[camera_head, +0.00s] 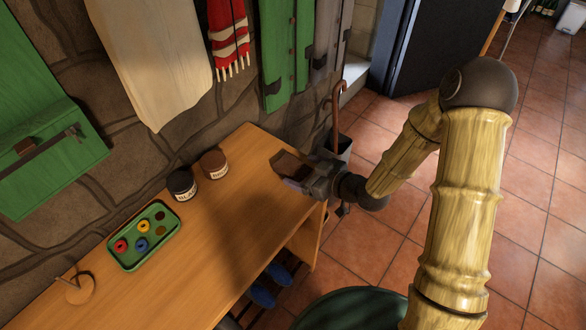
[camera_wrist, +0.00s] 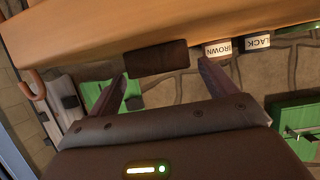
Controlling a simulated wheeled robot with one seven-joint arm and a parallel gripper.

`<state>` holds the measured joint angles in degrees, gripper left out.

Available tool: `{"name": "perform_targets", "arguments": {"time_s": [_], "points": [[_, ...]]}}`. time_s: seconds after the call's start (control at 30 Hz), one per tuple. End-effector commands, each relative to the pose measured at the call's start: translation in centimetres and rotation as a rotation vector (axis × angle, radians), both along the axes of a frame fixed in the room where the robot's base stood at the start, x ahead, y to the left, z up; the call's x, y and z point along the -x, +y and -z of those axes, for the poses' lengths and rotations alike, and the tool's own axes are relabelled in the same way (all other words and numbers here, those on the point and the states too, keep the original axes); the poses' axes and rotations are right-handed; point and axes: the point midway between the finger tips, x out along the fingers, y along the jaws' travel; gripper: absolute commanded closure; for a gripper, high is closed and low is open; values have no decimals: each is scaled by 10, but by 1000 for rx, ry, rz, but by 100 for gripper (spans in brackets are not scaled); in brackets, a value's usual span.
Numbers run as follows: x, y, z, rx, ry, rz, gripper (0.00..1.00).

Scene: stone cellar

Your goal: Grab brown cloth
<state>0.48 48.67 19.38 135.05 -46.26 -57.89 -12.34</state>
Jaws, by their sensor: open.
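A dark brown folded piece, which looks like the brown cloth (camera_head: 289,162), is at the far right end of the wooden bench top. It also shows as a dark brown block in the wrist view (camera_wrist: 157,54), just beyond my fingertips. My gripper (camera_head: 298,176) is at the bench's right end, beside the cloth. In the wrist view my gripper (camera_wrist: 164,70) has its two fingers spread apart, with the cloth ahead of the gap. Nothing is held. The fingers partly hide behind the gripper body in the head view.
Black (camera_head: 181,184) and brown (camera_head: 213,163) labelled jars stand on the bench (camera_head: 215,235) by the wall. A green tray (camera_head: 145,236) of small coloured tins lies farther left. Coats and a red scarf (camera_head: 228,40) hang above. A cane (camera_head: 337,105) stands beyond the bench end.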

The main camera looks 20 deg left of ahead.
Motion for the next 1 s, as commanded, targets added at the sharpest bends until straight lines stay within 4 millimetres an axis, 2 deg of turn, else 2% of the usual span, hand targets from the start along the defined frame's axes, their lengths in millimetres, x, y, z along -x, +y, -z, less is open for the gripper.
{"name": "perform_targets", "arguments": {"time_s": [0.13,0.3,0.83,0.87,1.0], "points": [[-6,21,7,0,2,-4,15],[-14,36,15,1,0,-1,15],[-15,37,16,0,0,0,15],[-15,37,16,0,0,0,17],[-15,37,16,0,0,0,45]]}}
